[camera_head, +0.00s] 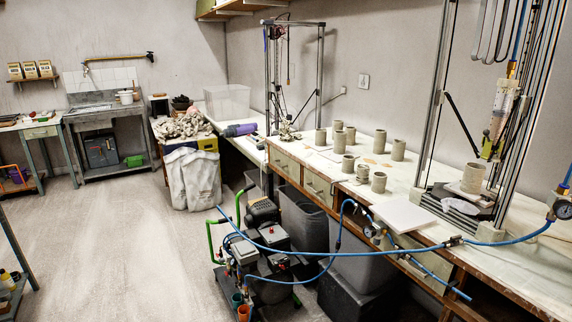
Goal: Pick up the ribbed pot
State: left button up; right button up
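Several small grey-beige clay pots stand upright on the long workbench (415,166) at the right. A small pot (363,173) near the bench's front edge seems to have a ribbed wall, but it is too small to be sure. Another pot (473,178) with faint horizontal lines stands on the bed of the right-hand tall printer frame, under its nozzle. Smooth-looking pots stand close by, one (378,182) just to the right of the small pot and one (348,163) to its left. Neither of my grippers is in view.
A blue hose (340,252) loops across the bench front, by a compressor (268,232) on the floor. A white slab (402,216) lies at the bench edge. Grey bins (305,222) stand under the bench. The floor (110,245) at left is clear.

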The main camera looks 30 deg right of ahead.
aim_at(360, 173)
jog(key=i+l+z, duration=0.1)
jog(key=i+z, duration=0.2)
jog(key=i, duration=0.25)
jog(key=i+z, duration=0.3)
jog(key=i, duration=0.3)
jog(key=i+j+z, duration=0.3)
jog(key=i, duration=0.25)
jog(key=i+j+z, duration=0.3)
jog(key=i, duration=0.25)
jog(key=l, duration=0.1)
